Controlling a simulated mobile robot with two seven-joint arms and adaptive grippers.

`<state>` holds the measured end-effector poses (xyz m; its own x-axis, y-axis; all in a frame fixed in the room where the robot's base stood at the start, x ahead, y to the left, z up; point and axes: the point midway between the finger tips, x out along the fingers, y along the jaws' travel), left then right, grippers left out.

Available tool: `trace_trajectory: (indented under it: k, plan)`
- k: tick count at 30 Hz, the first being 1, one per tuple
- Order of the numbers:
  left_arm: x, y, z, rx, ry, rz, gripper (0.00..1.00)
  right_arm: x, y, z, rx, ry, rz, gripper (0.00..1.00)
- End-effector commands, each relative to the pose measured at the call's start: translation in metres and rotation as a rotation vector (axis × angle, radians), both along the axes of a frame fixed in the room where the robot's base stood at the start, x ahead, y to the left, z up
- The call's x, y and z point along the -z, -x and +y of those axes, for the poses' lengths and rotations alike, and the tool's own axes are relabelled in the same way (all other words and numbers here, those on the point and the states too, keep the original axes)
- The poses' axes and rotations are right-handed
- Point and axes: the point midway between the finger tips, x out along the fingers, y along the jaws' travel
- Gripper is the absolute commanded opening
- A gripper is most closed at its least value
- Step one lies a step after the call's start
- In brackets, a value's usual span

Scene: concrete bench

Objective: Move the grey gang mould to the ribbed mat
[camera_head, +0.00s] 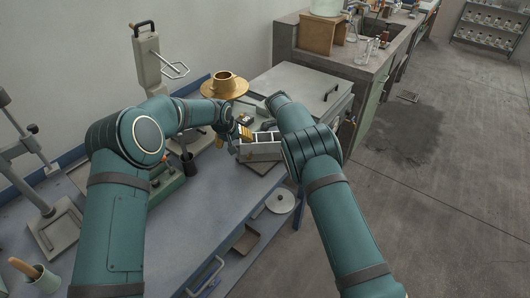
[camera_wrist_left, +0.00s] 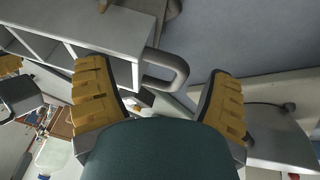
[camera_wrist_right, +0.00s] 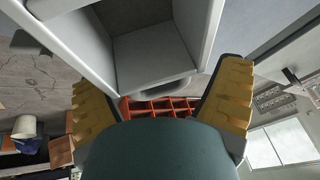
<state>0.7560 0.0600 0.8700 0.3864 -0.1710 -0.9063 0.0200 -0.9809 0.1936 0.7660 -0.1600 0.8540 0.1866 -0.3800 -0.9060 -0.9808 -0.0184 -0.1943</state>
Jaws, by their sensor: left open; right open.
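The grey gang mould (camera_head: 262,150), an open box with compartments, stands at the bench's right part, partly covered by my right arm. My left gripper (camera_head: 243,127) is at its left end. In the left wrist view, the mould (camera_wrist_left: 85,25) has a grey loop handle (camera_wrist_left: 168,72) lying between the open left fingers (camera_wrist_left: 162,72). In the right wrist view, the mould's other end (camera_wrist_right: 150,50) is close ahead, with a handle (camera_wrist_right: 165,86) between the open right fingers (camera_wrist_right: 162,78). My right arm hides the right gripper in the head view. I cannot make out the ribbed mat.
A brass flanged piece (camera_head: 224,86) stands behind my left gripper. A grey lidded box (camera_head: 300,84) is behind the mould. A lever press (camera_head: 150,60) is at the back left. A round disc (camera_head: 280,202) lies near the front. A red gridded thing (camera_wrist_right: 160,106) shows in the right wrist view.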

Motion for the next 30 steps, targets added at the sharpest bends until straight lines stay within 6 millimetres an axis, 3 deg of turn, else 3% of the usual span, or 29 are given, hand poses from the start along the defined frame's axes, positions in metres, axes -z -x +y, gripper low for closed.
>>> trace_trajectory:
  k: [6,13,22,30]
  plan:
    - [-0.043,0.017,0.010,-0.002,-0.001,-0.004,0.82,0.000,0.000,0.000,0.000,-0.001,0.000,0.91]
    - [-0.075,0.031,0.016,-0.002,-0.001,-0.002,0.82,0.000,0.000,0.001,-0.001,-0.001,-0.001,0.91]
    - [-0.086,0.036,0.018,-0.003,-0.001,0.001,0.82,-0.011,0.002,0.005,-0.001,-0.001,-0.003,0.91]
    - [-0.085,0.036,0.018,-0.003,-0.001,0.001,0.82,-0.059,0.011,0.025,-0.002,-0.002,-0.005,0.91]
